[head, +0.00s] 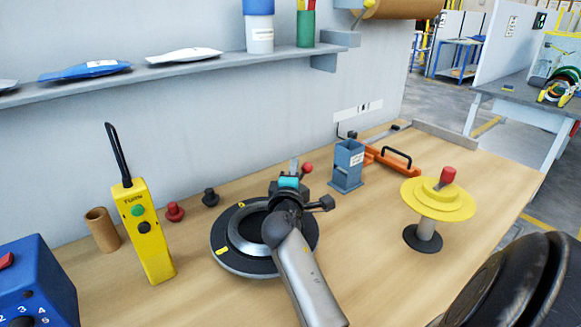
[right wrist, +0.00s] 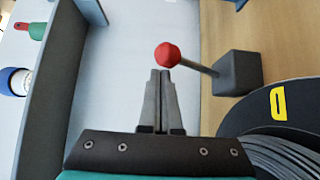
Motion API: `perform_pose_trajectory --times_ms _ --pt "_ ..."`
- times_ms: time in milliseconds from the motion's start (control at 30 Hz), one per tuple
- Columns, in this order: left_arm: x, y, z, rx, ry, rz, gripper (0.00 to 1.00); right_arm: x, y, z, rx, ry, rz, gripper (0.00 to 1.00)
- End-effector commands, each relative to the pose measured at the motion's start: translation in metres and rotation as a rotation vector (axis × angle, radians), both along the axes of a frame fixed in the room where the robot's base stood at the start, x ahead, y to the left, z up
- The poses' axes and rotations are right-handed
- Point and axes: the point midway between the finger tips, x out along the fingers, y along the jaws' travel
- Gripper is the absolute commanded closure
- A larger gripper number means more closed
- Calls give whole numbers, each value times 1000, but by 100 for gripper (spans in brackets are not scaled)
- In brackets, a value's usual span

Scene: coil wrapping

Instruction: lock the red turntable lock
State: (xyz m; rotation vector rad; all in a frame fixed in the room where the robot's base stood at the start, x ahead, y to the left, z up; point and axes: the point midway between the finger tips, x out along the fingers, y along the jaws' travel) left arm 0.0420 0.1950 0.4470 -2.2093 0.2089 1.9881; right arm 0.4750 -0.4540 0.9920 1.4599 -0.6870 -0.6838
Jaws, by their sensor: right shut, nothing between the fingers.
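The black turntable (head: 223,248) with yellow marks lies flat on the bench; my right arm covers part of it. Its edge also shows in the right wrist view (right wrist: 278,122). The turntable lock is a lever with a red ball knob (head: 307,168), seen beyond the turntable. In the right wrist view the red knob (right wrist: 167,55) sits on a grey rod leading to a dark block (right wrist: 237,73). My right gripper (right wrist: 159,73) is shut and empty, its fingertips right at the knob; whether they touch it I cannot tell. My left gripper is not in view.
A blue-grey holder (head: 347,165) and an orange tool with a black handle (head: 392,160) stand right of the lock. A yellow flanged stand (head: 437,200) is further right. A yellow control box (head: 144,230) stands left. A wall shelf (head: 200,70) hangs behind.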

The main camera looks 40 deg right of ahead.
Motion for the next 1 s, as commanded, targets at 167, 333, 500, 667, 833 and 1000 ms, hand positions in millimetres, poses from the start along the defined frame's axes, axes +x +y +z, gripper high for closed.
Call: perform_pose_trajectory --times_ms 167,333,500,667,833,1000 --pt "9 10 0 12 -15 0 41 -4 1 -3 1 2 0 100" --pt "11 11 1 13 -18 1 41 -5 1 -5 1 2 1 100" --pt "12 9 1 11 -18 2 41 -6 1 -5 2 1 1 100" --pt "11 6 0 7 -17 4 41 -6 1 -5 2 1 1 100" --pt "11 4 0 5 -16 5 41 -6 1 -5 1 2 1 100" --pt "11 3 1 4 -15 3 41 -5 0 -5 1 2 1 100"
